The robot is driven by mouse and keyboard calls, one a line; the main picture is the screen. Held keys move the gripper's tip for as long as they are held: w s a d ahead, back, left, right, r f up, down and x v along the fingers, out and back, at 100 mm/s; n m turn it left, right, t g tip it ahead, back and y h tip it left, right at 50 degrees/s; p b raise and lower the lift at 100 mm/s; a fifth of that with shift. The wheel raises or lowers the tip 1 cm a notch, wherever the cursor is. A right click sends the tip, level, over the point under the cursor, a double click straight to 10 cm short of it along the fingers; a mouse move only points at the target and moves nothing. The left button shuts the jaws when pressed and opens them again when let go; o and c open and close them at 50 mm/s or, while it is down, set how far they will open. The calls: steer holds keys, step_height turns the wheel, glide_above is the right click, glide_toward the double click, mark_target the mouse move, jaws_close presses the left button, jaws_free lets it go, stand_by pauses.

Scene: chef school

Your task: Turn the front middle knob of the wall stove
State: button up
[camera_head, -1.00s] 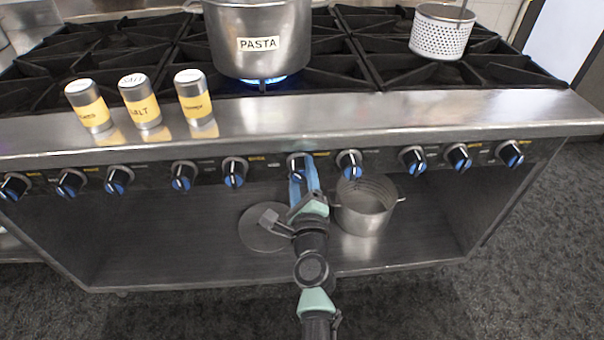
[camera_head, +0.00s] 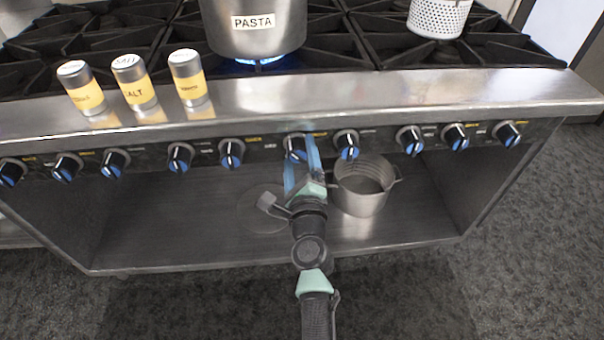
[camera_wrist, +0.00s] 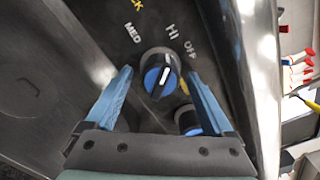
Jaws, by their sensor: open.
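The stove's front panel carries a row of black knobs with blue faces. The middle knob (camera_head: 295,149) is directly in front of my gripper (camera_head: 301,151). In the wrist view this knob (camera_wrist: 160,75) sits between and beyond the two blue fingertips of my gripper (camera_wrist: 159,73), with HI, MED and OFF lettering around it. My gripper is open, with one finger on each side of the knob. I cannot tell whether either finger touches it. A second knob (camera_wrist: 188,121) shows partly behind the right finger.
A pot labelled PASTA (camera_head: 253,32) stands over a lit blue flame (camera_head: 259,62). Three shakers (camera_head: 134,82) stand on the steel ledge (camera_head: 380,95) at left. A perforated strainer (camera_head: 438,18) is at back right. A steel pot (camera_head: 362,188) sits on the lower shelf.

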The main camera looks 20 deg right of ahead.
steer(key=p+v, duration=0.2)
steer(key=v, duration=1)
steer(key=shift+s, duration=0.3)
steer(key=shift+a, duration=0.1)
